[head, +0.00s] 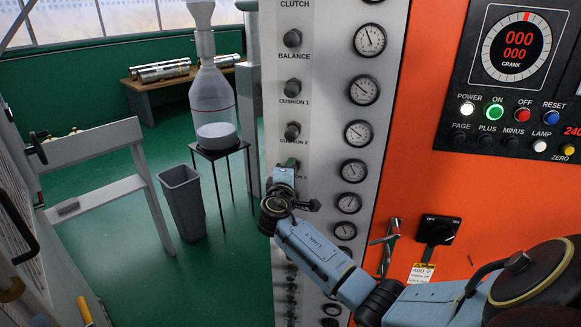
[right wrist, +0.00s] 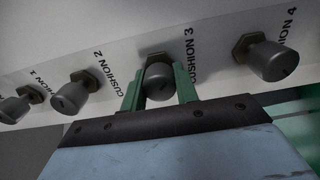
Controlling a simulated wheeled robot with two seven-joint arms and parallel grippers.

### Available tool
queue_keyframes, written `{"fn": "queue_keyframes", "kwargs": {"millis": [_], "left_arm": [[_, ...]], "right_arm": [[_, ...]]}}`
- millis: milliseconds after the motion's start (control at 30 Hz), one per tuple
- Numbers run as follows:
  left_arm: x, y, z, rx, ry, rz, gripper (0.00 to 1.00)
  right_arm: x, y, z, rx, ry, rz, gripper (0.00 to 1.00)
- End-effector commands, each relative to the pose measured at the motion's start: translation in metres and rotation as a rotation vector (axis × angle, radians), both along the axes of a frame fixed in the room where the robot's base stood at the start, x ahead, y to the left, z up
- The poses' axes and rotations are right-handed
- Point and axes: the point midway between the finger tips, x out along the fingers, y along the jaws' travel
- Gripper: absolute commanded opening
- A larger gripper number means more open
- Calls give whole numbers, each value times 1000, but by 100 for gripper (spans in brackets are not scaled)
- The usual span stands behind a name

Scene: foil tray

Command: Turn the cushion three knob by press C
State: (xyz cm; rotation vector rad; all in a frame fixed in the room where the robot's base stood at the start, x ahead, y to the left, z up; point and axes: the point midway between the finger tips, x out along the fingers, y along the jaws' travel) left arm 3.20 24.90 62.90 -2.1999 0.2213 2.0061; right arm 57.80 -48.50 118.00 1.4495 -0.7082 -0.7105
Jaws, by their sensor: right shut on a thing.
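The cushion three knob (right wrist: 160,80) is a dark grey round knob on a brass-coloured hex base, beside its CUSHION 3 label in the right wrist view. My right gripper (right wrist: 161,92) has its two green fingers shut on this knob, one on each side. In the head view, my right gripper (head: 284,178) is against the grey knob panel (head: 325,75), and its wrist hides the held knob and nearby labels. My left gripper is not in view.
Close on either side are the cushion 2 knob (right wrist: 70,97) and cushion 4 knob (right wrist: 273,60). A column of round gauges (head: 357,133) runs right of the knobs. The orange panel (head: 400,190) carries a lever and switch.

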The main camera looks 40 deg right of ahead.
Motion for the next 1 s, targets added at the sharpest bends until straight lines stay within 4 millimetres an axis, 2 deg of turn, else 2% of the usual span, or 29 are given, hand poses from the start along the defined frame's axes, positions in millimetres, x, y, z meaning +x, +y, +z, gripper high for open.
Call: {"fn": "queue_keyframes", "kwargs": {"millis": [400,1000], "left_arm": [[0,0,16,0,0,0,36],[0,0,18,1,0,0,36]], "right_arm": [[-1,0,-1,-148,193,-1,7],[-1,0,-2,-181,236,-1,7]]}}
